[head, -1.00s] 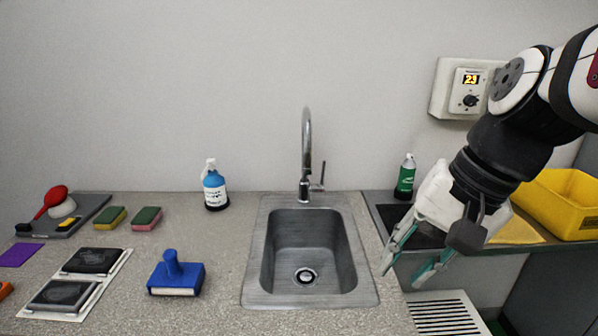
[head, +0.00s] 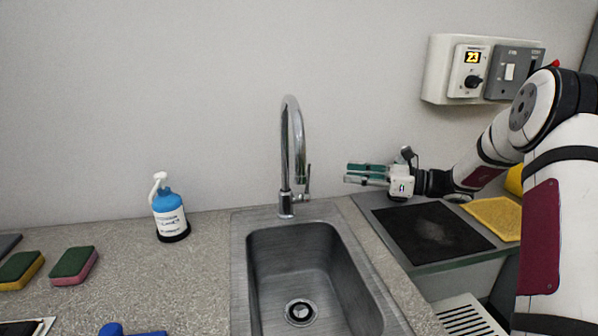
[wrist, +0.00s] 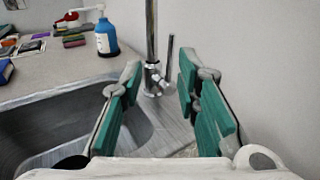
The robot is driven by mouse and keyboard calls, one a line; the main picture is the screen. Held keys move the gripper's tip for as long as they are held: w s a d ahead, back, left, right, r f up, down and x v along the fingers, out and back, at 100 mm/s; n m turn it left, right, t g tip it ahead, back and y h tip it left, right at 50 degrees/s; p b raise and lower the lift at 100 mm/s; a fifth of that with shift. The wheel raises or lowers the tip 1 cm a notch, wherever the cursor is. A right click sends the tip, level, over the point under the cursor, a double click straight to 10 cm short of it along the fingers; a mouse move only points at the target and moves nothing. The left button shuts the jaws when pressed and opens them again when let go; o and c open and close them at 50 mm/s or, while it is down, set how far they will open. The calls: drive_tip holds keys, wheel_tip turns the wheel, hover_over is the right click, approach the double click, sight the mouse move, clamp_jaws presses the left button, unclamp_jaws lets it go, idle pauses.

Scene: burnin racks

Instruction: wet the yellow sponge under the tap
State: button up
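The yellow sponge (head: 20,270) with a dark green top lies on the counter at the left edge of the head view. The chrome tap (head: 291,150) stands upright behind the sink (head: 240,285), with its lever (head: 307,183) on its right side. No water shows from the spout. My gripper (head: 347,173) is level, right of the tap, its teal fingers pointing at the lever. In the wrist view, my gripper (wrist: 160,72) is open and empty, with the lever (wrist: 170,62) and tap post (wrist: 151,40) seen ahead between the fingers, apparently not touching them.
A pink sponge (head: 73,266) lies right of the yellow one. A dark mat (head: 430,235) and a yellow cloth (head: 494,217) lie on the right. A control box (head: 470,70) hangs on the wall.

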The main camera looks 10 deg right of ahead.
hover_over(308, 192)
drive_tip(key=shift+w+d+f+m+t, duration=0.1)
drive_tip(key=shift+w+f+m+t, duration=0.15)
drive_tip(key=shift+f+m+t, duration=0.15)
drive_tip(key=shift+r, duration=0.1)
drive_tip(key=shift+c, duration=0.5)
clamp_jaws()
